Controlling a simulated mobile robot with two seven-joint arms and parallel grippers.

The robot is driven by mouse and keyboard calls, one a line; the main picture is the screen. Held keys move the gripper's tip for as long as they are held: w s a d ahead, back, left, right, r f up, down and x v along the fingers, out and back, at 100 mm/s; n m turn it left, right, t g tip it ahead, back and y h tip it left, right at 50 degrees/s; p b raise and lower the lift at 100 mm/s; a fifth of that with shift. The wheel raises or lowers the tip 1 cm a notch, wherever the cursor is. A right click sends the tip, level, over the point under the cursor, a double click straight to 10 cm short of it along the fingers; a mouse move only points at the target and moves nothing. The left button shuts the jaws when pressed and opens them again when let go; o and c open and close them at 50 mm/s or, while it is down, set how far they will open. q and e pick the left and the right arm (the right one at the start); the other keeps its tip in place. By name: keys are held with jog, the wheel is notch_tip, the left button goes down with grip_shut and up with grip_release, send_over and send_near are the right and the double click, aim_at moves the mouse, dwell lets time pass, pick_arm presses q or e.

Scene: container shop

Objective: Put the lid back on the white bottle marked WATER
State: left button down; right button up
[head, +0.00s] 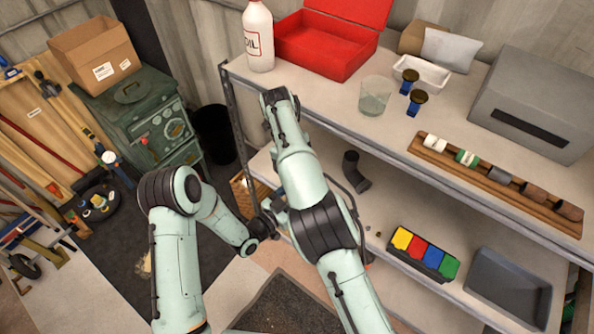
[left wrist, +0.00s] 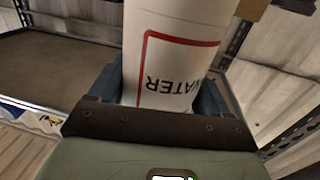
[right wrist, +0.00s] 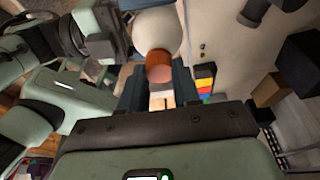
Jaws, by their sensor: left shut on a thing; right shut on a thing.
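The white bottle marked WATER (left wrist: 175,60) fills the middle of the left wrist view, its red-framed label upside down there. My left gripper (left wrist: 160,92) is shut on it, with a blue finger on each side. In the right wrist view, a rounded white part, which looks like the bottle (right wrist: 160,28), sits just beyond an orange-brown cap-like piece (right wrist: 159,66). My right gripper (right wrist: 158,88) is shut on that piece, which appears to be the lid. I cannot tell whether lid and bottle touch. In the head view my arms hide the bottle, lid and most of both grippers.
A white OIL bottle (head: 259,40), open red box (head: 325,45) and glass (head: 374,96) stand on the upper shelf (head: 330,108). A wooden rack (head: 500,186) lies along its front edge. Coloured bins (head: 424,254) and a grey tray (head: 508,288) are on the lower shelf.

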jog(key=m+g+y, duration=0.1)
jog(key=m, duration=0.4)
jog(key=shift+w+d+m, duration=0.1)
jog(key=shift+m, duration=0.2)
jog(key=o, duration=1)
